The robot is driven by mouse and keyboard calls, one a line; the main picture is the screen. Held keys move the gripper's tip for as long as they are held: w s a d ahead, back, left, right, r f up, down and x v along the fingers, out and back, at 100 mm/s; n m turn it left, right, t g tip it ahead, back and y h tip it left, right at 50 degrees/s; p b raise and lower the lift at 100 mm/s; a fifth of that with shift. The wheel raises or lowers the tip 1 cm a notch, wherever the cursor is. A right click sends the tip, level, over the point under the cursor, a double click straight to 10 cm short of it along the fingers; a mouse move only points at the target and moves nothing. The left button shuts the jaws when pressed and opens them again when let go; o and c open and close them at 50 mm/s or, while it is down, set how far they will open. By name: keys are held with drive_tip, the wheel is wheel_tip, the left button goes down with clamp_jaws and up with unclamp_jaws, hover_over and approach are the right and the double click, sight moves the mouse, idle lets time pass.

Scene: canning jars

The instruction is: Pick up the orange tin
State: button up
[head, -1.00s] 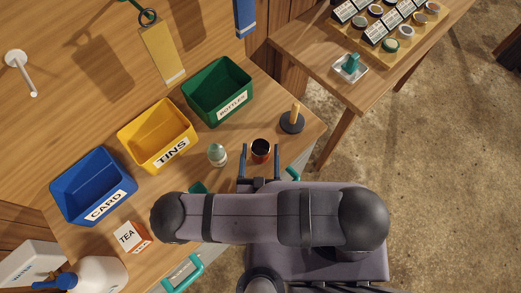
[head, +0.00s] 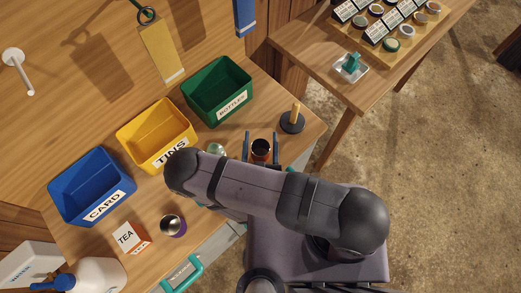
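The orange tin (head: 261,154) stands upright on the wooden bench, its dark open top facing up and a shiny copper-orange side showing. My gripper (head: 261,135) is open, with one finger on each side of the tin and the fingertips reaching slightly past it. A small gap seems to show between the fingers and the tin. The lower part of the tin and my gripper's palm are partly hidden by my arm.
A pale green-topped jar (head: 216,149) stands left of the tin, partly behind my arm. A black disc with a wooden handle (head: 292,121) stands to the right. Green (head: 217,92), yellow (head: 157,134) and blue (head: 92,187) bins line the back. A purple tin (head: 173,225) and tea box (head: 131,237) stand left.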

drive_tip(key=c, duration=0.8)
drive_tip(key=shift+o, duration=0.2)
drive_tip(key=shift+r, duration=0.15)
wheel_tip(320, 180, up, 10)
drive_tip(key=p, duration=0.8)
